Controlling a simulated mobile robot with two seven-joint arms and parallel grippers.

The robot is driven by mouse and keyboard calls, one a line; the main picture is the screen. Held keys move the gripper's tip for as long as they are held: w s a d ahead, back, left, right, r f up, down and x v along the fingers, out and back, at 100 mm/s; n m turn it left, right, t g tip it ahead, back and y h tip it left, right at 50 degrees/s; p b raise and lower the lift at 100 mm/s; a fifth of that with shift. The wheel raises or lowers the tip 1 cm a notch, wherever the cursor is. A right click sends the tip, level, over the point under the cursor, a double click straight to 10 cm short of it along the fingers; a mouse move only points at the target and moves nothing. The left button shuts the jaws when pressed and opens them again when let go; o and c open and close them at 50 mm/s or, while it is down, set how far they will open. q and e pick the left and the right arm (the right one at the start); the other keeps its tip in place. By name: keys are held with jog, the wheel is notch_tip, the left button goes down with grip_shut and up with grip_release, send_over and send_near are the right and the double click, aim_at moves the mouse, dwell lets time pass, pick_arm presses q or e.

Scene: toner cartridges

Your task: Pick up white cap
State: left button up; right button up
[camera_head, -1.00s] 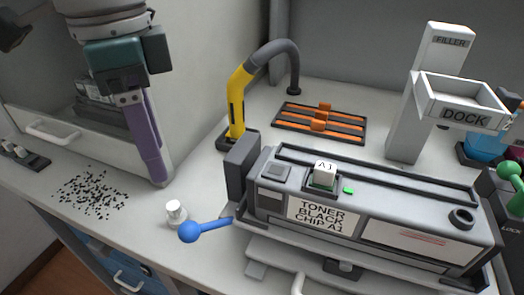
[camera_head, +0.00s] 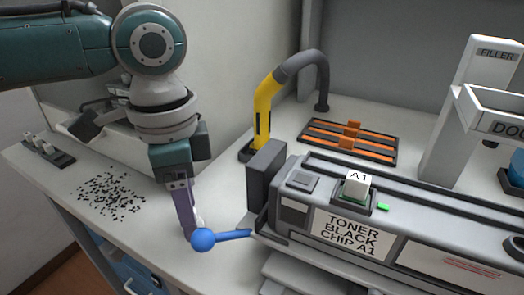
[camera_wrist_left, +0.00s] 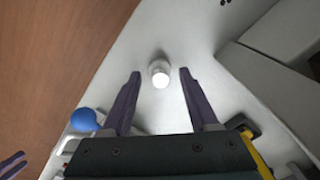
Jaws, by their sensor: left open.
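The white cap (camera_wrist_left: 159,74) stands on the pale worktop, centred in the left wrist view. My left gripper (camera_head: 186,232) points down at the worktop beside the blue ball in the head view. Its two purple fingers are open; the left wrist view shows them (camera_wrist_left: 160,80) apart on either side of the cap, with gaps. In the head view the fingers hide most of the cap. A purple piece (camera_wrist_left: 12,166) at the lower left of the left wrist view looks like part of my right gripper, mostly out of frame.
A blue ball-ended lever (camera_head: 203,239) sticks out from the toner machine (camera_head: 350,235) close to my left fingers. Black granules (camera_head: 110,197) lie to the left. A yellow hose tool (camera_head: 264,110) stands behind. The worktop edge is near.

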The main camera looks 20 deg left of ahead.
pick_arm(q)
jog(key=shift+c, duration=0.2)
grip_shut()
dwell(0.4)
